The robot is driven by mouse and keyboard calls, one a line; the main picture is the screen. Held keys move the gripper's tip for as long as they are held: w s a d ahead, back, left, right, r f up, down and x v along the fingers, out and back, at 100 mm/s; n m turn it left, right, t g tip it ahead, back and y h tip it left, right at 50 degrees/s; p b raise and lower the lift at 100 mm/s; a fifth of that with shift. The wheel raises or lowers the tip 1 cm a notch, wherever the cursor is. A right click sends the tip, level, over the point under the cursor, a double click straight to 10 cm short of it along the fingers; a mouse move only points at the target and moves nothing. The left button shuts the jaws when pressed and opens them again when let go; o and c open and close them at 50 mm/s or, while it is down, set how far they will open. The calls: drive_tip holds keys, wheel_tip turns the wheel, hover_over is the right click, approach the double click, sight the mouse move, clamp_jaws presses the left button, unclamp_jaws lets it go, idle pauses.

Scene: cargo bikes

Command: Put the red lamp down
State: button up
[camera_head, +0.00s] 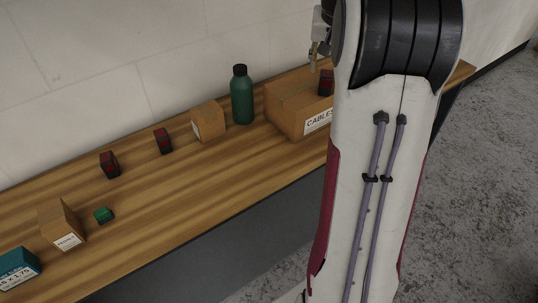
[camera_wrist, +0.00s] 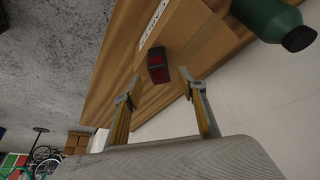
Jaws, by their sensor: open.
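A red lamp (camera_head: 326,82) with a dark housing sits on top of the cardboard box marked CABLES (camera_head: 286,112), partly hidden behind my arm. The same lamp shows in the wrist view (camera_wrist: 157,66), just beyond the fingertips. My gripper (camera_wrist: 162,88) is open, with its two fingers apart and nothing between the tips. In the head view, only a part of the gripper shows above the box, at the left of my arm. Two more red lamps stand on the wooden bench, one at the left (camera_head: 109,164) and one further right (camera_head: 163,141).
A green bottle (camera_head: 242,96) and a small cardboard box (camera_head: 208,122) stand left of the CABLES box. A green lamp (camera_head: 104,214), another carton (camera_head: 62,226) and a teal box (camera_head: 18,270) are at the bench's left. The bench's front middle (camera_head: 190,190) is clear.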

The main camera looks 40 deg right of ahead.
sight(163, 141)
drive_tip(key=s+a+r+n+t+y, duration=0.1)
drive_tip(key=s+a+r+n, duration=0.15)
drive_tip(key=a, duration=0.85)
drive_tip(key=s+a+r+n, duration=0.2)
drive_tip(key=s+a, duration=0.2)
drive_tip(key=a, duration=0.7)
drive_tip(key=s+a+f+n+y, duration=0.1)
drive_tip(key=s+a+f+n, duration=0.1)
drive_tip(key=s+a, duration=0.6)
drive_tip(key=s+a+f+n+t+y, duration=0.1)
drive_tip(key=s+a+f, duration=0.3)
drive_tip(key=s+a, duration=0.4)
drive_tip(key=shift+s+a+n, duration=0.2)
drive_tip(key=shift+s+n, duration=0.25)
drive_tip(key=shift+n, duration=0.3)
drive_tip(key=shift+o, duration=0.4)
drive_tip(key=shift+w+f, duration=0.1)
